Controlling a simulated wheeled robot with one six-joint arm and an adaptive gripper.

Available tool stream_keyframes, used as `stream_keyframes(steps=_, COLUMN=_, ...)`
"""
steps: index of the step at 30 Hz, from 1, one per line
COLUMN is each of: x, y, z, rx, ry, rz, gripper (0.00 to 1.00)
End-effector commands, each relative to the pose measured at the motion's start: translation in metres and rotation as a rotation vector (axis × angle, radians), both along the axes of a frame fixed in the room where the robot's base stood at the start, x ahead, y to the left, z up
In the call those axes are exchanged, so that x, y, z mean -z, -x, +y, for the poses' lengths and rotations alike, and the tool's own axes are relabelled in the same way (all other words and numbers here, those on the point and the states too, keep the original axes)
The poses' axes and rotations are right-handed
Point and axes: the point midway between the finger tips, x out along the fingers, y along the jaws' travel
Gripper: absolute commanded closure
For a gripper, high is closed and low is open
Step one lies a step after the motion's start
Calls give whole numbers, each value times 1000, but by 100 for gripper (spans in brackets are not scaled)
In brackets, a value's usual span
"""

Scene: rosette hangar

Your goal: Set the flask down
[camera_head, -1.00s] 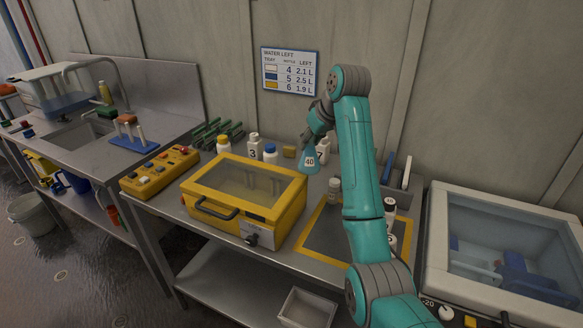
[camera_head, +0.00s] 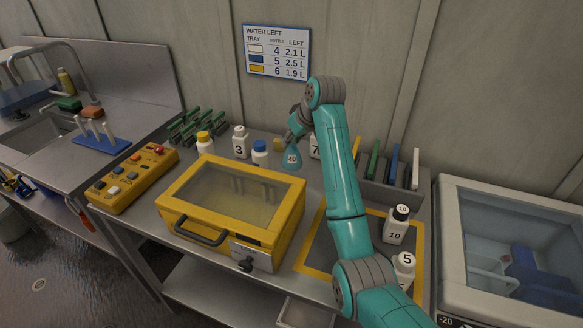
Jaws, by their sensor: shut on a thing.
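A small teal conical flask (camera_head: 292,161) marked 40 hangs upright below my gripper (camera_head: 295,138). My gripper is shut on its neck, partly hidden behind my teal arm. The flask is over the back of the steel bench, behind the right rear corner of the yellow lidded box (camera_head: 232,200). I cannot tell whether its base touches the bench.
Bottles stand along the back: a yellow-capped one (camera_head: 205,141), bottle 3 (camera_head: 240,141) and a blue-capped one (camera_head: 260,152). A button panel (camera_head: 133,178) lies left.

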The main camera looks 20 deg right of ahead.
Motion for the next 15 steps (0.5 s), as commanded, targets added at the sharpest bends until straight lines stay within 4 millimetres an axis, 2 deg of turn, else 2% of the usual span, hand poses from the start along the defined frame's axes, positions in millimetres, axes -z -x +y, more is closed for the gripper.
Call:
stream_keyframes(steps=4, x=28, y=0, z=0, rx=-1, ry=0, rz=1, gripper=100)
stream_keyframes(steps=11, x=49, y=0, z=0, rx=-1, ry=0, rz=-1, gripper=100)
stream_keyframes(steps=15, x=68, y=0, z=0, rx=-1, ry=0, rz=1, gripper=100)
